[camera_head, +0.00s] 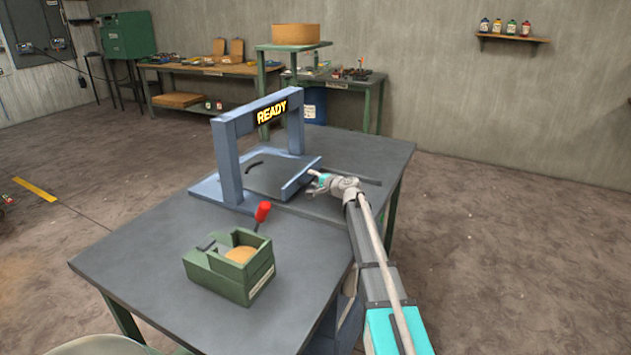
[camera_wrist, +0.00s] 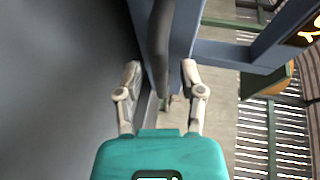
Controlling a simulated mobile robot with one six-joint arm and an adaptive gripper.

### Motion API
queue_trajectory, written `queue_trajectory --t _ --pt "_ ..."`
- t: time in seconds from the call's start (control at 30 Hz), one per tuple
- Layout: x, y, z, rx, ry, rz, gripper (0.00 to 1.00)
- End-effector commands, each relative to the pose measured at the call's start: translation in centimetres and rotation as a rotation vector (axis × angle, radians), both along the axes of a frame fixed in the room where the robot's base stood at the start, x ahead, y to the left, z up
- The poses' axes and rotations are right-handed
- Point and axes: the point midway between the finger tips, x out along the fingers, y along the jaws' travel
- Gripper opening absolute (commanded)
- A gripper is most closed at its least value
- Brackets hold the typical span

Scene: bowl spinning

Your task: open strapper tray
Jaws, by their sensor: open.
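The strapper (camera_head: 226,150) is a blue frame with a lit READY sign, standing on the grey table. Its tray (camera_head: 270,178) is a flat dark panel with a raised blue front edge at the strapper's base. A dark bar, seemingly the tray's handle (camera_head: 352,179), runs along the tray's front. My gripper (camera_head: 316,182) is at that front edge, its fingers apart. In the wrist view, a dark rounded bar (camera_wrist: 161,40) runs between the open fingers (camera_wrist: 160,76). I cannot tell whether either finger touches it.
A green box (camera_head: 231,285) with a red-knobbed lever sits on the near part of the table (camera_head: 310,255). The table's right edge lies close to my arm. The table's front right surface is clear. Workbenches stand along the back wall.

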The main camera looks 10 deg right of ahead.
Motion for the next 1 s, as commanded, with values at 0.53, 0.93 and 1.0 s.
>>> queue_trajectory --t 0.53,0.93,1.0 --pt "0.1 0.2 0.0 0.000 0.000 0.001 0.12" --pt "0.1 -0.2 0.0 -0.001 0.000 0.002 0.00" --pt "0.1 0.2 0.0 0.000 -0.001 0.002 0.00"
